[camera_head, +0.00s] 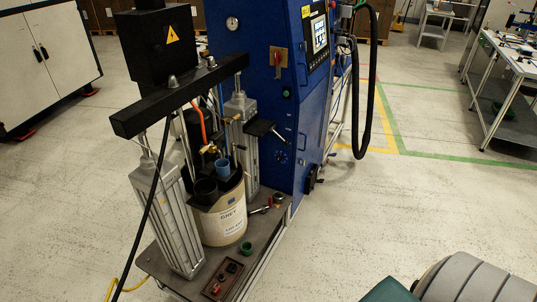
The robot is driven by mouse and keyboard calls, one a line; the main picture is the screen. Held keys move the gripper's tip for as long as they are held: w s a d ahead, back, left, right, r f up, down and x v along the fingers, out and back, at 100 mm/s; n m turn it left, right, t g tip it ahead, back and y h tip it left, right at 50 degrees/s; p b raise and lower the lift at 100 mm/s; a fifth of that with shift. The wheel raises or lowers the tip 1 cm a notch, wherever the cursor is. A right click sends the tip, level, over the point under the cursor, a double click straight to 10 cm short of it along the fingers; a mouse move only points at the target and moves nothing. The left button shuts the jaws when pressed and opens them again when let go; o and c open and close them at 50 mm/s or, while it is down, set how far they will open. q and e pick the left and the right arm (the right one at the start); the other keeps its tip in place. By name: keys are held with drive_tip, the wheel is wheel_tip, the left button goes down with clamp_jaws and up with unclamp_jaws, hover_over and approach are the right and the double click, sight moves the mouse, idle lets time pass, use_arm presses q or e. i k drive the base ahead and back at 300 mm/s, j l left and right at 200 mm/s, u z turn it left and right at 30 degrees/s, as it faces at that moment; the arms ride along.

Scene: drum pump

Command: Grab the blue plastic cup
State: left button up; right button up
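A small blue cup (222,166) stands upright among the fittings on top of the cream drum (226,222), just behind a dark cup-like part (205,189). The drum has a label reading GREY and sits between the two grey metal columns of the drum pump. The cup's rim and upper wall show; its base is hidden. Neither of my grippers shows in the head view, so I cannot see either one near the cup.
The pump's black crossbar (180,97), grey columns (168,215) and hanging cable surround the drum. A blue control cabinet (300,140) stands behind.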

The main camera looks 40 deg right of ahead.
sight(223, 166)
drive_tip(key=l+u, duration=0.25)
drive_tip(key=l, duration=0.3)
drive_tip(key=l+u, duration=0.25)
drive_tip(key=l, duration=0.35)
drive_tip(key=l+u, duration=0.25)
drive_tip(key=l, duration=0.3)
drive_tip(key=k+l+u, duration=0.25)
drive_tip(key=l, duration=0.3)
drive_tip(key=i, duration=0.05)
